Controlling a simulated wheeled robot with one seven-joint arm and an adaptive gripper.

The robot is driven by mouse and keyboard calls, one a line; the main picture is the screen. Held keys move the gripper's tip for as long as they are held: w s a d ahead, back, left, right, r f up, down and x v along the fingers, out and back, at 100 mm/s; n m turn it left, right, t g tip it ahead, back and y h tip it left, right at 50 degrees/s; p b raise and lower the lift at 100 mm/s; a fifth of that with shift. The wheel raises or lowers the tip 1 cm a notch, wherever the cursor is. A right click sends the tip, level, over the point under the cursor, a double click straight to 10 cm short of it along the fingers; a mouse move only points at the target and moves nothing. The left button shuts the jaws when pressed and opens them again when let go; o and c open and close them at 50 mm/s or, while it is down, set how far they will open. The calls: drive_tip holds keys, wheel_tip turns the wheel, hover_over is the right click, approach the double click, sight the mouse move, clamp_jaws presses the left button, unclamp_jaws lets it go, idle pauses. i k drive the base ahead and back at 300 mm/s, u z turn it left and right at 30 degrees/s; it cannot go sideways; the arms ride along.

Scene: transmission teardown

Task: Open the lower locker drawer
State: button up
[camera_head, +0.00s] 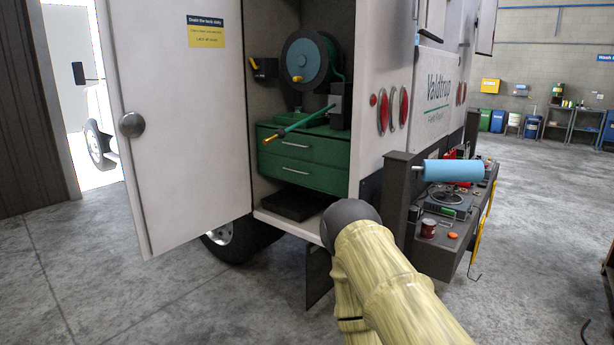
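An open locker in the side of the white truck holds a green two-drawer chest. The lower drawer (303,172) is shut, its front flush below the upper drawer (298,147). A thin pale bar handle (295,171) runs across the lower drawer's front, and a similar handle (294,145) is on the upper one. My arm, in a yellowish cover with a dark round end, rises from the bottom, to the right of and below the drawers. My gripper does not show, so I cannot see what it holds.
The locker door (186,125) stands open at the left. A hose reel (306,60) and a teal rod (300,123) are above the drawers; a dark tray (295,203) is below. The rear bumper shelf (447,222) juts out at right. Floor before the locker is clear.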

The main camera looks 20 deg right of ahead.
sight(331, 179)
drive_tip(key=z, duration=0.45)
drive_tip(key=i, duration=1.35)
drive_tip(key=u, duration=0.3)
